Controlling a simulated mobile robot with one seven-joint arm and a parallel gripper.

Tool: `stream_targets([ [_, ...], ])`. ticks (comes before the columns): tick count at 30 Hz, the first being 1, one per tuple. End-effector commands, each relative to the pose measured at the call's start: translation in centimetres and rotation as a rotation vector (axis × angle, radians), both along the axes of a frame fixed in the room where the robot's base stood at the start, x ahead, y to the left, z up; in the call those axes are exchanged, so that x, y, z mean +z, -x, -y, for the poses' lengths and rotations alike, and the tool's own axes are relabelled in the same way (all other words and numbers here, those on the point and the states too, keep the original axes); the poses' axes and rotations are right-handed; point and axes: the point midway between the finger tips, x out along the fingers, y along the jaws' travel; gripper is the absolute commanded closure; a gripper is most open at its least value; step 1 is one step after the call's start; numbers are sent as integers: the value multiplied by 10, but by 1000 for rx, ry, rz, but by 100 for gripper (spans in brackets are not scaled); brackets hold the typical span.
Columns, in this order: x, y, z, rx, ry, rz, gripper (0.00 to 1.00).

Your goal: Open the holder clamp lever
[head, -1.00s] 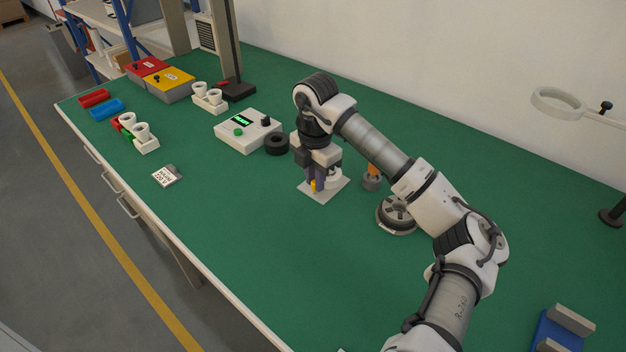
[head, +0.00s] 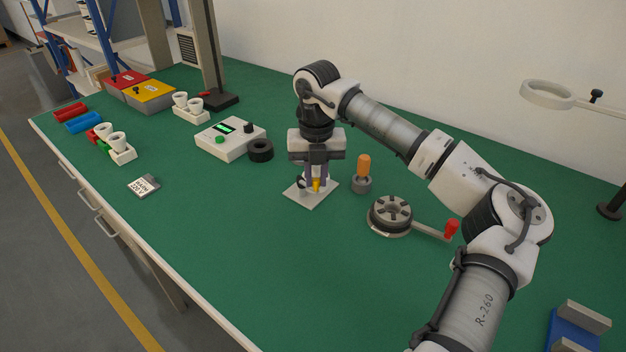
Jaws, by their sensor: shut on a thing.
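My gripper (head: 316,185) points straight down over a small pale plate (head: 325,197) in the middle of the bench. Its fingers are closed on a small yellow upright piece (head: 317,187) above this plate. The fingers hide part of the piece, and I cannot tell whether it is the holder clamp lever. A dark curved part (head: 302,183) shows just left of the fingers. To the right, a round grey slotted fixture (head: 390,214) has a pale arm ending in a red knob (head: 452,229); my gripper is apart from it.
An orange-topped peg (head: 363,168) in a grey base stands close right of the gripper. A black ring (head: 260,150) and a white box with a green display (head: 223,138) lie to the left. A label card (head: 143,186) lies at front left. The front middle bench is clear.

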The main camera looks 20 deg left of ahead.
Motion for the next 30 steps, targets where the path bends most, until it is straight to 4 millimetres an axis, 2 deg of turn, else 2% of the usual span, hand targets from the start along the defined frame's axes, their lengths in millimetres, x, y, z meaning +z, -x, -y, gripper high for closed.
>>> stream_targets([
  [9, 0, -4, 1, 89, -2, 2, 100],
  [23, 1, -5, 2, 98, -2, 2, 100],
  [24, 1, -5, 2, 98, -2, 2, 77],
  [28, 1, -5, 2, 98, -1, 2, 60],
  [30, 1, -4, 2, 98, -1, 2, 60],
])
